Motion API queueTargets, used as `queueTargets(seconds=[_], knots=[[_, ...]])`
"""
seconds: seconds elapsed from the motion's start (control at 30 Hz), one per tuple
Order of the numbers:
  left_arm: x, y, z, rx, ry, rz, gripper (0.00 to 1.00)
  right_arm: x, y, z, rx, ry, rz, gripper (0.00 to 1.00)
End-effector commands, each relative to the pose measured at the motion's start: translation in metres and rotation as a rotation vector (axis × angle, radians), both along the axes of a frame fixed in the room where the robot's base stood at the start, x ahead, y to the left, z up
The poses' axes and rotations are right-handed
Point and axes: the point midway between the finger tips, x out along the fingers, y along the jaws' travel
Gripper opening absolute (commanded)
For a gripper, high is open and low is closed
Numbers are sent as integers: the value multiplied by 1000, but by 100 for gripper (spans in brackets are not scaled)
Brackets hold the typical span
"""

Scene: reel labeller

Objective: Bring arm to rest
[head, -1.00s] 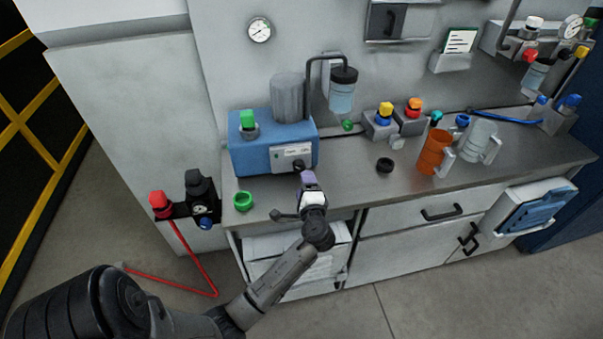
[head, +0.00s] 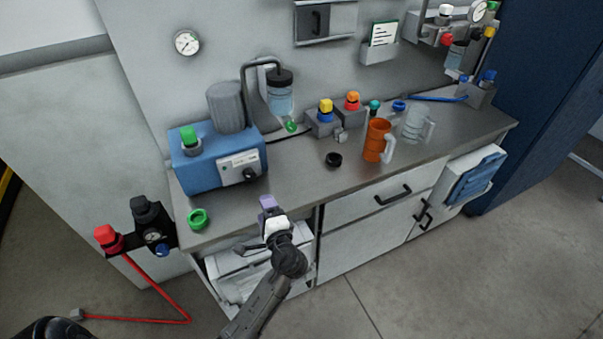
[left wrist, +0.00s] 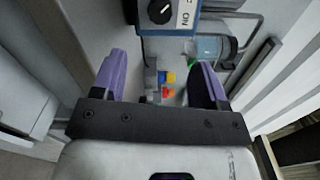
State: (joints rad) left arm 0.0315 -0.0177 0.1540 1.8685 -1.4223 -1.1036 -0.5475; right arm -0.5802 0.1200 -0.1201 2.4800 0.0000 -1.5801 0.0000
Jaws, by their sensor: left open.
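My left arm comes in from the bottom of the head view. Its left gripper (head: 268,203) is at the front edge of the grey worktop (head: 300,187), right of the green ring. In the left wrist view the two purple fingers (left wrist: 160,80) stand wide apart with nothing between them. The blue machine (head: 217,162) with its black knob is beyond the gripper in the head view. Its knob and panel (left wrist: 165,12) also show at the top of the left wrist view. My right gripper is not in view.
A green ring (head: 198,219) and a black ring (head: 333,159) lie on the worktop. An orange mug (head: 376,140) and a clear mug (head: 414,124) stand to the right. A red hose (head: 160,288) hangs at the left. The worktop between the gripper and the black ring is clear.

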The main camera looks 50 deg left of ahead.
Motion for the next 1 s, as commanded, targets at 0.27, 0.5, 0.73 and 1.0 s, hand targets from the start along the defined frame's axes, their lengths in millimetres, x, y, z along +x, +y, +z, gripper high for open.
queueTargets(seconds=[0.27,0.5,0.73,1.0], knots=[[-1,0,-1,-5,-2,-1,67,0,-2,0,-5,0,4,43],[-32,-17,-35,-256,-95,-45,67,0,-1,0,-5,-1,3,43],[-101,-85,-94,-827,-173,-80,67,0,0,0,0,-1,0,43],[-185,-178,-116,-1376,-74,-25,67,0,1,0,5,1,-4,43]])
